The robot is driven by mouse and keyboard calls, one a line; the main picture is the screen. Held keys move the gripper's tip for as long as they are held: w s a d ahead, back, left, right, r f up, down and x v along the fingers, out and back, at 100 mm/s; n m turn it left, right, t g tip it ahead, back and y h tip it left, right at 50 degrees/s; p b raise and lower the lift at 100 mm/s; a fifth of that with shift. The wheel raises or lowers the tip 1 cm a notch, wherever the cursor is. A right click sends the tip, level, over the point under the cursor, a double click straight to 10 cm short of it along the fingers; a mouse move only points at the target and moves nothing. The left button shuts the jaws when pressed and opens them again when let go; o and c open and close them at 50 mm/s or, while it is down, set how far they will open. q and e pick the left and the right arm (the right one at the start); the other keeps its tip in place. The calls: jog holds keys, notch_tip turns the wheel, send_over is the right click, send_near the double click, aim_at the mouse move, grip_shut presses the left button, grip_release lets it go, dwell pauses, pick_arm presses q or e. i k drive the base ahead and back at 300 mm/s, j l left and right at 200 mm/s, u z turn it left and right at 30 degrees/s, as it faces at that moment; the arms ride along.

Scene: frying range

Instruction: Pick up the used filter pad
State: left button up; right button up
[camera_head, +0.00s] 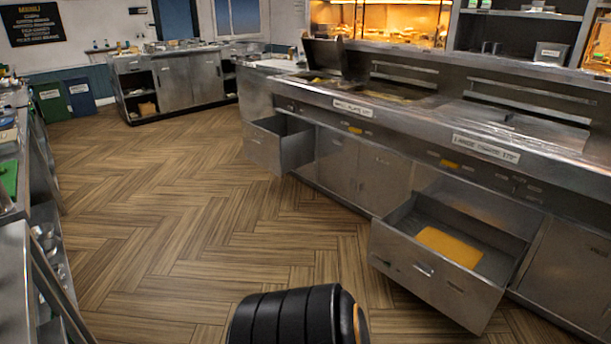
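A flat yellow-orange pad (449,246), which looks like the filter pad, lies in the open drawer (430,281) at the lower right, under the steel frying range. It lies flat on the drawer's bottom, with clear space around it. Neither of my grippers shows in the view. A black ribbed part of my own body shows at the bottom middle, well left of the drawer.
A second open drawer (277,144) juts from the frying range (400,105) farther left. A steel counter (20,190) runs along the left edge. The wooden floor (190,200) between them is clear.

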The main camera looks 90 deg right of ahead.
aim_at(460, 251)
jog(key=z, duration=3.8)
jog(key=i+j, duration=0.15)
jog(key=i, duration=0.25)
jog(key=i+j, duration=0.15)
jog(key=i, duration=0.25)
